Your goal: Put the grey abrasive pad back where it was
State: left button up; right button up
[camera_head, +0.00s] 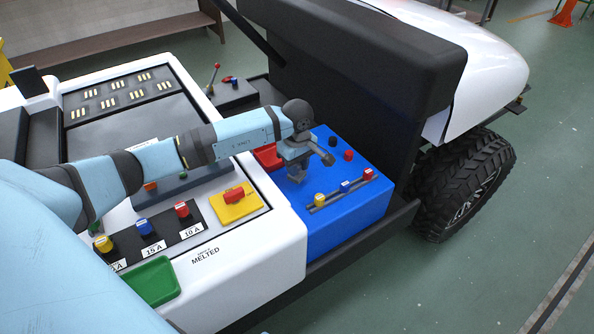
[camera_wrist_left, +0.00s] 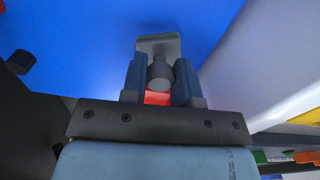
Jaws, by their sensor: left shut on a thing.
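My left gripper (camera_head: 300,160) hangs over the blue box (camera_head: 345,210) on the vehicle. In the left wrist view the left gripper (camera_wrist_left: 161,75) is shut on the grey abrasive pad (camera_wrist_left: 158,44), a flat grey piece with a short round knob between the fingers. The pad sticks out beyond the fingertips in front of the blue surface. Whether it touches that surface I cannot tell. A red tray (camera_head: 267,157) sits at the box's left side, partly behind my arm; some red shows between the fingers. My right gripper is not in view.
On the blue box stand yellow, blue and red knobs (camera_head: 345,187) along a rail, with more knobs behind. The white console (camera_head: 285,235) to the left has fuses, a yellow plate (camera_head: 236,203) and a green tray (camera_head: 153,281). A black seat back (camera_head: 355,75) rises behind.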

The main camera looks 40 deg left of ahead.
pick_arm(q)
jog(key=shift+f, duration=0.85)
jog(key=shift+f, duration=0.2)
jog(key=o, duration=0.9)
jog(key=shift+r, duration=0.15)
notch_tip(320, 180, up, 12)
jog(key=shift+r+p, duration=0.1)
jog(key=shift+p, duration=0.95)
